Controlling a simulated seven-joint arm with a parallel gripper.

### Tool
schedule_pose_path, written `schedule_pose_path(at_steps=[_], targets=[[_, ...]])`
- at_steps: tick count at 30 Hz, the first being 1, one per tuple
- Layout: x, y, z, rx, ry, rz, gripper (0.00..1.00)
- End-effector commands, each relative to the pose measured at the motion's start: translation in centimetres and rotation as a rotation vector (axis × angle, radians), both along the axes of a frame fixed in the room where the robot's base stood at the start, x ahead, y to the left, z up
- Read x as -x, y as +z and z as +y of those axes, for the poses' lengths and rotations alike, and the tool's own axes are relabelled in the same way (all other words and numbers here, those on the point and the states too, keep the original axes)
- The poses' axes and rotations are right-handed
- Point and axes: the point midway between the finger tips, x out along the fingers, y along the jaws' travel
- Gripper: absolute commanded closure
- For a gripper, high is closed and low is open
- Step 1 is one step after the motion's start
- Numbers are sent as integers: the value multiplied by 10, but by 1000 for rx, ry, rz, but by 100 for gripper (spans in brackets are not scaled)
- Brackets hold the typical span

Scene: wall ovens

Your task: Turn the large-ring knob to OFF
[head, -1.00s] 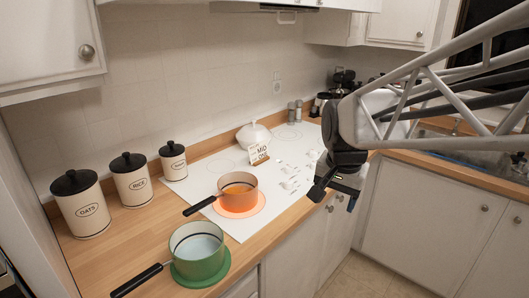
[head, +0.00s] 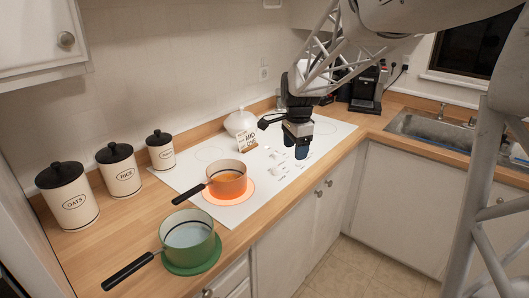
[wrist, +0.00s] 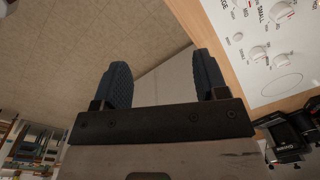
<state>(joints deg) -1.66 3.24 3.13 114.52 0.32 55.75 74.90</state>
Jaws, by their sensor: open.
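The white cooktop (head: 318,133) carries several white knobs (head: 277,155) on its right part, and my gripper hides some of them in the head view. In the wrist view, the cooktop's corner shows at the upper right with several knobs (wrist: 259,54). Printed words there read "SMALL", "MID" and a cut-off "...GE". I cannot tell which knob is the large-ring knob or where it points. My gripper (head: 300,148) has dark blue fingers and appears in front of the knob area. In the wrist view my gripper (wrist: 160,58) is open and empty, its fingers over floor and cabinet front.
A green pot (head: 189,243) stands on a green mat at the counter's front. A card (head: 245,140) reading "MID ON" and a white lidded dish (head: 240,121) stand behind. Labelled canisters (head: 121,175) line the left.

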Motion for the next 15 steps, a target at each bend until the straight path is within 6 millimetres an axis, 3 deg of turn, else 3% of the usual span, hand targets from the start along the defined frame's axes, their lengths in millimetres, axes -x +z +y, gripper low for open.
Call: schedule_pose_path(at_steps=[15], targets=[[-110,-60,13,-14,-364,56,33]])
